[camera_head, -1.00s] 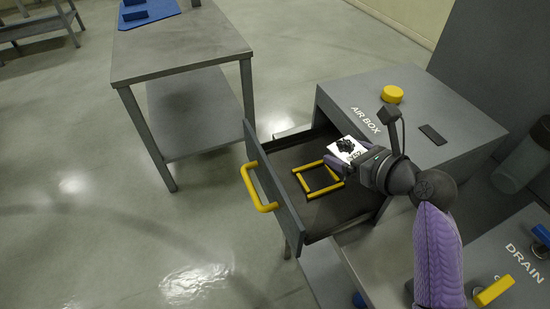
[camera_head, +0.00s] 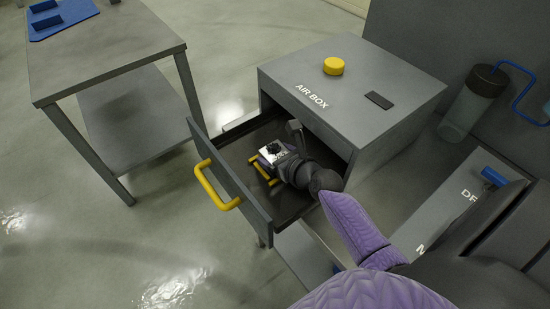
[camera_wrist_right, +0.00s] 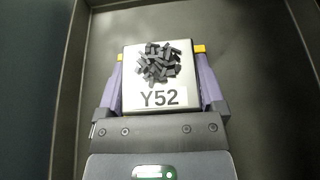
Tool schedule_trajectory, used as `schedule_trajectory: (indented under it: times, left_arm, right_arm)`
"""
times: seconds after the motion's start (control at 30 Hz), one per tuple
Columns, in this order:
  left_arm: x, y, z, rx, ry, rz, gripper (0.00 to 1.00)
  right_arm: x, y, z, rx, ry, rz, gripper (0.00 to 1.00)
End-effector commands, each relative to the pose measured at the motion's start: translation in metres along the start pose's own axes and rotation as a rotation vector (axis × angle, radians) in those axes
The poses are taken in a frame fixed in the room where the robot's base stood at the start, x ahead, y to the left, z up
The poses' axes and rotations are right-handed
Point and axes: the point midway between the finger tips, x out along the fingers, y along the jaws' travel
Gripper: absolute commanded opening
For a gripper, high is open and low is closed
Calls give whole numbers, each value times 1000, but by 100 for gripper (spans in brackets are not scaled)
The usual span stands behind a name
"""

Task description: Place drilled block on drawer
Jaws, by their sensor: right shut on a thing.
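The drilled block (camera_wrist_right: 160,101) is a pale metal block marked Y52 with a heap of dark pieces on top. It also shows in the head view (camera_head: 273,152). My right gripper (camera_wrist_right: 160,85) is shut on it, one purple finger on each side. In the head view the right gripper (camera_head: 277,155) is inside the open drawer (camera_head: 233,192) of the grey AIR BOX cabinet. The block is over the yellow square outline (camera_head: 262,172) on the drawer floor and covers much of it. I cannot tell whether the block touches the floor. My left gripper is not in view.
The drawer's front panel with its yellow handle (camera_head: 212,188) and its side walls surround the gripper. A yellow round knob (camera_head: 334,66) is on the cabinet top (camera_head: 365,75). A grey table (camera_head: 110,50) stands at the left. A clear bottle (camera_head: 470,105) is at the right.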

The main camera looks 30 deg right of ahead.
Motion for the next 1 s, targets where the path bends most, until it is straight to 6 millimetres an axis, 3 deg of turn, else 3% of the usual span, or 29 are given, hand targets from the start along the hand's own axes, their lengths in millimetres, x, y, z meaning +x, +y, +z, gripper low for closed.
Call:
schedule_trajectory:
  times: [0.2,0.23,0.3,0.6,1.0]
  left_arm:
    - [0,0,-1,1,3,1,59]
    - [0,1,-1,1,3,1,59]
    - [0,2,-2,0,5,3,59]
    - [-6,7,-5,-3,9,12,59]
    - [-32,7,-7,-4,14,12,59]
  right_arm:
    - [0,0,0,2,-2,0,0]
    - [0,0,-1,2,0,1,90]
    - [0,0,0,2,-1,1,100]
    - [-6,0,3,1,1,1,100]
    - [-92,0,4,0,2,1,100]
